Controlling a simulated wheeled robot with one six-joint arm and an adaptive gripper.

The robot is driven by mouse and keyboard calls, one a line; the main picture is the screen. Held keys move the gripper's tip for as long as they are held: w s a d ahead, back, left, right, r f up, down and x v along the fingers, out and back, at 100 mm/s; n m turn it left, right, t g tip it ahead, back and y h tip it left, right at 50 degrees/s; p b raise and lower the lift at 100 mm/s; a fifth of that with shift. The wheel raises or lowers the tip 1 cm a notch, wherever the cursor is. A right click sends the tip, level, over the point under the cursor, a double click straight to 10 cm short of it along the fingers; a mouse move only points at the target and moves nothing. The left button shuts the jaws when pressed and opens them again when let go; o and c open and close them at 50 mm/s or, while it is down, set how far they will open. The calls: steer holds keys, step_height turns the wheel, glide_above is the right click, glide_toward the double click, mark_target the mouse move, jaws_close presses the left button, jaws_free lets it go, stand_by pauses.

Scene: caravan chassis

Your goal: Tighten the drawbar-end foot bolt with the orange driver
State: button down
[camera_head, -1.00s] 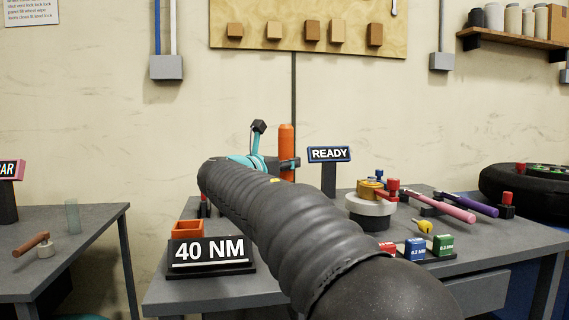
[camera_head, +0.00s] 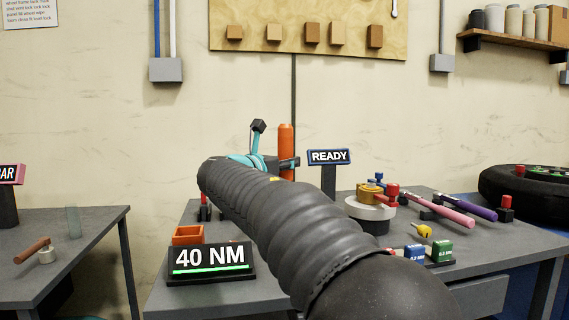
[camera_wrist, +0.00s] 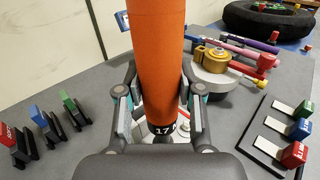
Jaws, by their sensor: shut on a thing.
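The orange driver (camera_head: 286,147) stands upright behind the far end of my arm in the head view. In the wrist view the driver (camera_wrist: 157,55) fills the middle, with a dark band marked 17 at its lower end. My gripper (camera_wrist: 160,112) is shut on the driver, one finger on each side. It also shows partly in the head view (camera_head: 290,163), mostly behind my arm. A pale round part shows just under the driver's lower end. The foot bolt is hidden, and I cannot tell whether the driver sits on it.
A 40 NM sign (camera_head: 210,258) with a lit green bar stands at the bench's front left, before an orange bin (camera_head: 187,235). A READY sign (camera_head: 329,157) stands behind. A brass part on a round base (camera_head: 370,207), coloured-handled tools and coloured blocks occupy the right.

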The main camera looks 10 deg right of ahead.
mark_target(281, 148)
steer(key=shift+r+p, duration=1.25)
steer(key=shift+r, duration=0.55)
